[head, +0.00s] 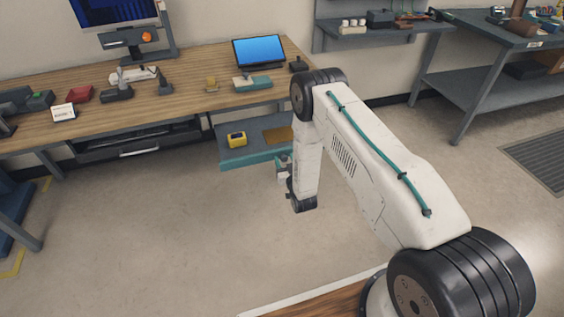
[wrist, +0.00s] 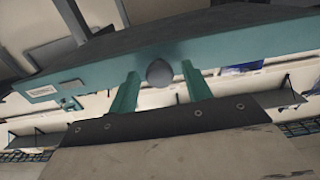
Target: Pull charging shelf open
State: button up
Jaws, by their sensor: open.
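The charging shelf (head: 233,160) is a grey board with a teal front, below the wooden desk's front edge. Much of its top shows, with a yellow device and a brown pad on it. In the wrist view its teal front (wrist: 230,48) spans the picture, with a small label at the left and a dark round knob (wrist: 159,73) near the middle. My gripper (wrist: 160,82) is open, its two teal fingers on either side of the knob. I cannot tell whether they touch it. In the head view my gripper (head: 284,162) is at the shelf's right front, partly hidden by my arm.
The yellow device (head: 237,139) stands on the shelf. The wooden desk (head: 190,100) above holds a laptop (head: 259,52), a monitor and small tools. A dark drawer unit (head: 135,145) hangs left of the shelf. The floor in front (head: 150,230) is clear.

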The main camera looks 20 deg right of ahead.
jog(key=s, duration=0.7)
jog(key=shift+s, duration=0.4)
jog(key=shift+f, duration=0.1)
